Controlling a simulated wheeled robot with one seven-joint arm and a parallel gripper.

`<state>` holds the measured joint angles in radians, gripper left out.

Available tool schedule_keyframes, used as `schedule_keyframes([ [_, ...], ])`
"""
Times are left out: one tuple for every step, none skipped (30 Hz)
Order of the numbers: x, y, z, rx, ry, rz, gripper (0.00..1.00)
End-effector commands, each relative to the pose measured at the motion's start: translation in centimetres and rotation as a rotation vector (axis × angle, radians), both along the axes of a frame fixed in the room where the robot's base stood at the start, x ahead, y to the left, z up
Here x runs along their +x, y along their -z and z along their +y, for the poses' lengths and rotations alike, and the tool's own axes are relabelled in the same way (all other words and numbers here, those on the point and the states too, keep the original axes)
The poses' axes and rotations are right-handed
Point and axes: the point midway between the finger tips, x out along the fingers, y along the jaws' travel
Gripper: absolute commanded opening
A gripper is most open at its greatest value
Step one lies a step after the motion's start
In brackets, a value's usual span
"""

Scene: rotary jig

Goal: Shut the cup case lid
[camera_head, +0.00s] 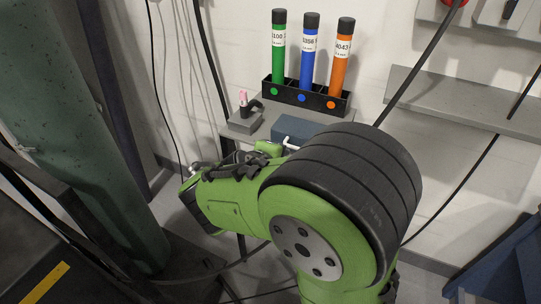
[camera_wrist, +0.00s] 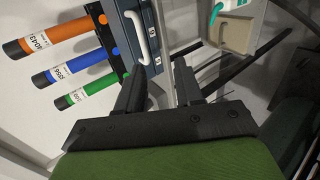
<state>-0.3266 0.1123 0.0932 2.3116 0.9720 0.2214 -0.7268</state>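A blue-grey case (camera_wrist: 131,22) with a white handle (camera_wrist: 139,32) shows at the top of the wrist view; I take it for the cup case. In the head view the case (camera_head: 297,127) sits on the shelf, partly hidden behind my arm. Its lid's position cannot be told for sure. My gripper (camera_wrist: 160,68) has its two dark fingers spread apart with nothing between them. The fingertips are close to the case's lower edge in the wrist view; contact cannot be told. In the head view my own arm covers much of this area.
A black rack (camera_head: 305,97) holds green (camera_head: 278,50), blue (camera_head: 308,55) and orange (camera_head: 341,60) tubes behind the case. A beige tray-like object (camera_wrist: 236,36) is at the wrist view's upper right. A wall shelf (camera_head: 450,100) is at right.

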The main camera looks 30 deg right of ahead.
Motion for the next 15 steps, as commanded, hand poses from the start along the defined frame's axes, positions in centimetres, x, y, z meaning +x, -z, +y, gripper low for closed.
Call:
schedule_keyframes([
  [-0.7,-1.4,1.0,0.0,-0.005,-0.003,0.36],
  [-1.1,-1.9,1.6,-0.001,-0.005,-0.002,0.36],
  [-1.7,-2.5,2.2,-0.001,-0.004,-0.005,0.36],
  [-2.1,-2.9,2.7,-0.002,-0.003,-0.006,0.36],
  [-2.4,-3.3,3.2,-0.003,-0.003,-0.005,0.36],
  [-2.9,-3.8,3.7,-0.003,-0.001,-0.006,0.36],
  [-3.1,-4.1,4.0,-0.003,0.0,-0.007,0.36],
  [-3.4,-4.3,4.3,-0.004,0.001,-0.007,0.36],
  [-3.6,-4.5,4.6,-0.004,0.001,-0.007,0.36],
  [-3.8,-4.7,4.8,-0.004,0.003,-0.006,0.36],
  [-3.9,-4.8,4.9,-0.004,0.004,-0.007,0.36],
  [-4.0,-4.8,5.0,-0.004,0.004,-0.007,0.36],
  [-4.1,-4.8,5.1,-0.004,0.005,-0.008,0.36],
  [-4.1,-4.8,5.1,-0.004,0.006,-0.007,0.36],
  [-4.1,-4.8,5.1,-0.004,0.006,-0.007,0.36],
])
